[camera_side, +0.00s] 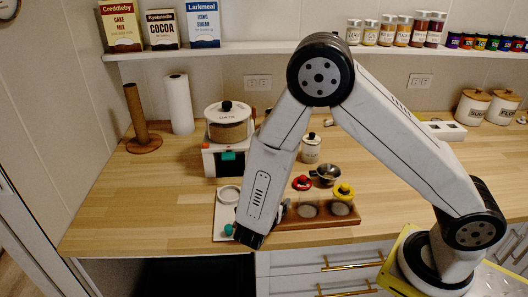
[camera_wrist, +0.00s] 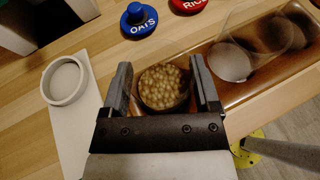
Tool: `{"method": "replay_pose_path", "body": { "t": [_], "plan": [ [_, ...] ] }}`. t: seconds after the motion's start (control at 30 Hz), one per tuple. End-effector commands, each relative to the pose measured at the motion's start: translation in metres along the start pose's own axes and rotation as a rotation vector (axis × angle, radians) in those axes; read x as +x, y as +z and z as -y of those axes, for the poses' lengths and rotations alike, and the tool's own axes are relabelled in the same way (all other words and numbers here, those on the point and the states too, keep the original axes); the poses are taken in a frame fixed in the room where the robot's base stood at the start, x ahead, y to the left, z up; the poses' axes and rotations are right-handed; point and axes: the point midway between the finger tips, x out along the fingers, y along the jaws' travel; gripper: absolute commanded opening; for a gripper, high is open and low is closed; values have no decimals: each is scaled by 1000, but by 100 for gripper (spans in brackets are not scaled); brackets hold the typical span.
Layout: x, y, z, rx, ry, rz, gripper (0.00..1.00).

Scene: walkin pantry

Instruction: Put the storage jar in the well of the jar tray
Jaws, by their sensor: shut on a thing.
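My gripper (camera_wrist: 163,82) is shut on a storage jar (camera_wrist: 163,92) full of pale, round, bean-like pieces, one finger on each side. In the wrist view the jar is at the left end of a brown wooden tray (camera_wrist: 262,76), apparently the jar tray. Whether the jar touches the tray or hangs above it, I cannot tell. Clear jars stand on this tray to the right. The tray also shows in the side view (camera_side: 318,222), where my arm hides the held jar and most of the gripper. No empty well is clearly visible.
A white ring (camera_wrist: 65,80) lies on a white board left of the gripper.

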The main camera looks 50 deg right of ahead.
Motion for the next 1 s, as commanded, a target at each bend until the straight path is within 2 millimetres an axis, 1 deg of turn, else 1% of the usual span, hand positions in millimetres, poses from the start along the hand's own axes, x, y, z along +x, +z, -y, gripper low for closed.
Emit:
{"method": "replay_pose_path", "body": {
  "t": [0.17,0.2,0.23,0.67,0.87,1.0],
  "plan": [
    [1,-3,0,0,0,1,9],
    [1,-2,0,0,0,0,91],
    [1,-2,0,0,0,0,100],
    [-1,1,0,1,0,0,100],
    [-17,0,-1,0,3,0,100],
    [-35,0,-1,1,5,0,100]
  ]
}}
